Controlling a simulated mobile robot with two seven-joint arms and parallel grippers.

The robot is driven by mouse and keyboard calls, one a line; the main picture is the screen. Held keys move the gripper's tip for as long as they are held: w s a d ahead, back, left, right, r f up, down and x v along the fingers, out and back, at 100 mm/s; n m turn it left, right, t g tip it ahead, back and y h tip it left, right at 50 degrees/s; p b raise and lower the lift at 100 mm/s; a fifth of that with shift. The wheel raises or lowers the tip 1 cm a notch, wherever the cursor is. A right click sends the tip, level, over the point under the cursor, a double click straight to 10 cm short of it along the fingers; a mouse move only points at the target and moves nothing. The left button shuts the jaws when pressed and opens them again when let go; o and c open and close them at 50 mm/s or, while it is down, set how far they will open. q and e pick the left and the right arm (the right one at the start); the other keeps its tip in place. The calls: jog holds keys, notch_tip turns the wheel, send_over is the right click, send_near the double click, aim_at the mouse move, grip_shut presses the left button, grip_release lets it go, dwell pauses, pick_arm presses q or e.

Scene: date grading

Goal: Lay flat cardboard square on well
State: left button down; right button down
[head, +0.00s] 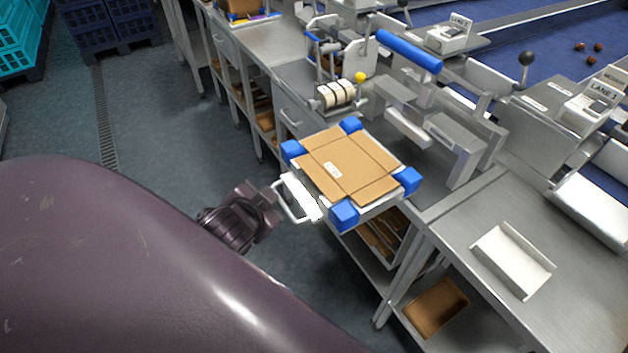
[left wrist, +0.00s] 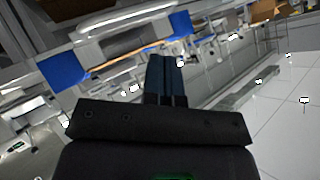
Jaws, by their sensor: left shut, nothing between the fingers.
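A brown cardboard square (head: 335,182) with crease lines and a small white label lies flat, as far as I can see, on the well, a metal stand with blue corner blocks (head: 344,215). Its edges sit between the corner blocks. In the left wrist view the cardboard shows as a thin brown edge (left wrist: 128,65) between two blue corners (left wrist: 62,68). My left gripper (head: 277,190) is beside the well's left side, close to a white handle (head: 303,197). Its dark fingers (left wrist: 166,80) are together and empty. Whether they touch the handle is unclear. My right gripper is out of view.
A steel press with a blue roller handle (head: 408,50) stands behind the well. A white folded tray (head: 512,260) lies on the bench at right. Cardboard pieces (head: 436,307) sit on the lower shelf. Open floor (head: 160,120) lies left of the benches.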

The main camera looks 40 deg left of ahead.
pick_arm(q)
jog(key=w+d+r+m+t+h, duration=0.1)
jog(key=w+r+m+t+h, duration=0.1)
jog(key=w+r+m+t, duration=0.3)
jog(key=w+d+r+m+t+h, duration=0.1)
jog(key=w+d+r+m+t, duration=0.15)
jog(key=r, duration=0.45)
jog(key=s+d+r+m+g+h, duration=0.1)
jog(key=d+r+m+g+h, duration=0.3)
jog(key=m+h, duration=0.6)
jog(key=s+d+r+m+g+h, duration=0.1)
jog(key=d+r+m+g+h, duration=0.1)
jog(key=d+m+h, duration=0.75)
jog(key=s+a+f+m+g+y, duration=0.35)
jog(key=f+m+g+y, duration=0.25)
jog(key=m+g, duration=0.45)
jog(key=w+a+f+m+y, duration=0.1)
jog(key=a+f+m+y, duration=0.1)
jog(key=a+y, duration=0.4)
jog(key=w+a+f+m+y, duration=0.1)
jog(key=a+f+m+y, duration=0.2)
jog(key=a, duration=0.4)
jog(key=shift+y, duration=0.65)
jog(key=x, duration=0.9)
jog(key=shift+w+b, duration=0.15)
jog(key=shift+b, duration=0.25)
jog(key=shift+w+d+r, duration=0.3)
jog(key=shift+w+d, duration=1.05)
jog(key=shift+d, duration=0.05)
